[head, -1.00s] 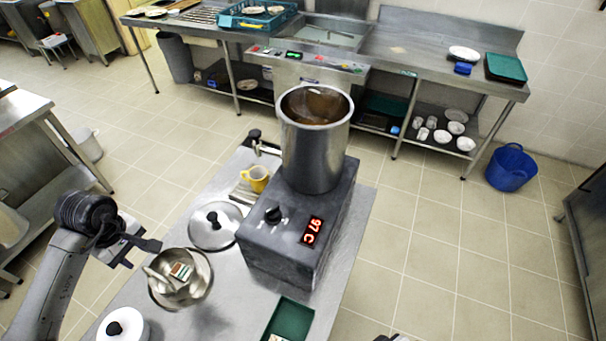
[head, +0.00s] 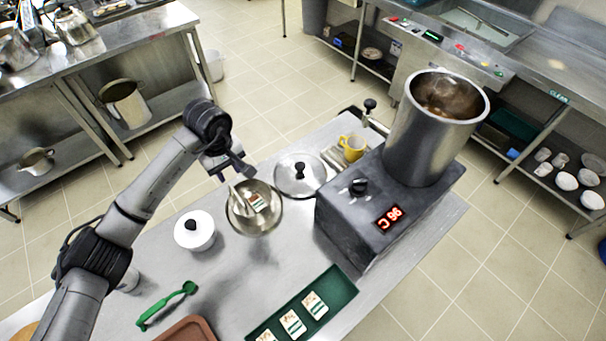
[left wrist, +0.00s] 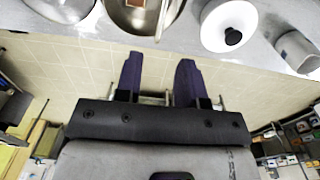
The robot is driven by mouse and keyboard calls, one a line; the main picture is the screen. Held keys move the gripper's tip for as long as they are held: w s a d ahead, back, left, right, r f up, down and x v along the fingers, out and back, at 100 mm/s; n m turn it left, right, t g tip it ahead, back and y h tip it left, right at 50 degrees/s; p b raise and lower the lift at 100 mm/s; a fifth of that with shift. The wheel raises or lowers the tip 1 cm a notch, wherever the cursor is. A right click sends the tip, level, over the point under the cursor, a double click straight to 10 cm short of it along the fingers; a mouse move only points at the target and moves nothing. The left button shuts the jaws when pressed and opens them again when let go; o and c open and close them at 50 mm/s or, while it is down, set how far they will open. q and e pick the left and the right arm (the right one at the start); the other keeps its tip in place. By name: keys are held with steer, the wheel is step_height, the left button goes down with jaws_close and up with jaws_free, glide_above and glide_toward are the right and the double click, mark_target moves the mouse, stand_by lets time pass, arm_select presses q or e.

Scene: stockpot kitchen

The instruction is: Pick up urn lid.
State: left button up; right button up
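The urn lid, a round steel lid with a black knob (head: 292,186), lies on the steel table between the bowl and the grey heater base. Part of a steel disc, which looks like the same lid (left wrist: 62,8), shows at the top left of the left wrist view. The tall steel urn (head: 412,145) stands open on the heater, with brownish contents. My left gripper (head: 238,172) hangs near the bowl's far left edge, left of the lid and apart from it. In the left wrist view its fingers (left wrist: 158,78) are spread with nothing between them. My right gripper is not in view.
A steel bowl (head: 240,224) holding small items stands between the lid and a white lidded pot (head: 195,237). A green tray (head: 340,286) with cards lies in front.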

arm_select(q)
steer(key=shift+o, duration=0.2)
steer(key=o, duration=0.6)
